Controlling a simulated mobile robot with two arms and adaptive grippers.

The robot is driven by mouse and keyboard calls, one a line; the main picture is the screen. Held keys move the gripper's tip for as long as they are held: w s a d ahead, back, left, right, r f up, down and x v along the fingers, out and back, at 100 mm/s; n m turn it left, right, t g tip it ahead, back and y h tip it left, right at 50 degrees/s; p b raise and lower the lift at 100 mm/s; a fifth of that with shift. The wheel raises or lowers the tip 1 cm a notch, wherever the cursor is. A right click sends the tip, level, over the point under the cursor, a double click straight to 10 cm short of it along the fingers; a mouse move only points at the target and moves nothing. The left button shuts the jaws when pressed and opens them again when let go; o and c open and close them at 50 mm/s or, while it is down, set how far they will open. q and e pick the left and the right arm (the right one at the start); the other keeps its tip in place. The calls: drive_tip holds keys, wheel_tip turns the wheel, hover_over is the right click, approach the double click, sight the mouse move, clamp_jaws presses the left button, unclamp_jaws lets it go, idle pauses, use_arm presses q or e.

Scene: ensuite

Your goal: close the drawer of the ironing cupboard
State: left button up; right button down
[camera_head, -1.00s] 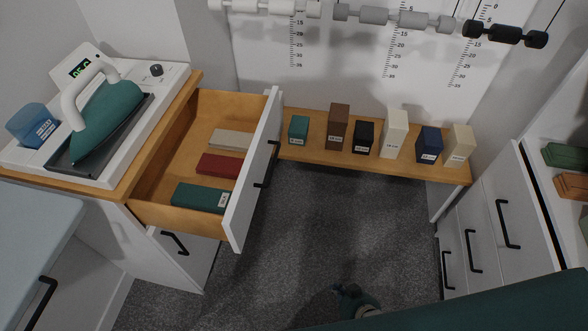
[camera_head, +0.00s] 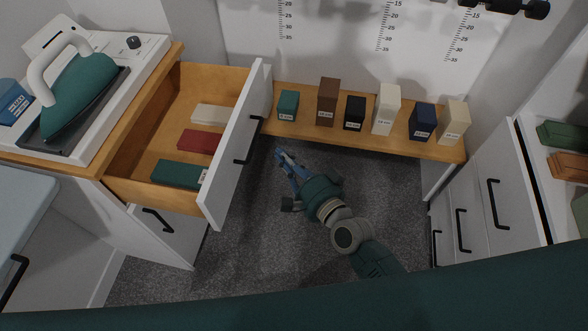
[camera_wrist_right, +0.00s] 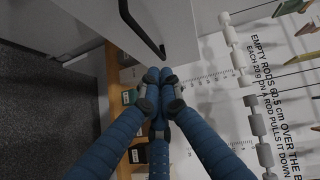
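The ironing cupboard's drawer (camera_head: 120,190) stands pulled out at the left. Its white front (camera_head: 236,150) faces right and carries a black bar handle (camera_head: 243,152). Beige, red and teal blocks lie inside. My right gripper (camera_head: 281,158) is low over the floor, to the right of the drawer front and apart from it in the head view. In the right wrist view, its blue fingers (camera_wrist_right: 155,78) come together at the tips with nothing seen between them. A white panel with a black handle (camera_wrist_right: 140,30) is just beyond the fingertips. My left gripper is not in view.
A teal iron (camera_head: 80,95) stands on the cupboard top. A low wooden shelf (camera_head: 300,125) with several upright blocks runs along the back wall. White drawers (camera_head: 485,200) stand at the right. Dark carpet lies between.

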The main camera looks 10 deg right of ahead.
sight(255, 140)
drive_tip(key=shift+w+a+f+b, duration=0.2)
drive_tip(key=shift+w+a, duration=0.35)
drive_tip(key=shift+a, duration=0.25)
drive_tip(key=shift+w+a+f+b, duration=0.15)
drive_tip(key=shift+w+a, duration=0.35)
drive_tip(key=shift+a, duration=0.3)
drive_tip(key=shift+w+a+f+b, duration=0.2)
drive_tip(key=shift+w+a, duration=0.35)
drive_tip(key=shift+a, duration=0.25)
drive_tip(key=shift+w, duration=0.1)
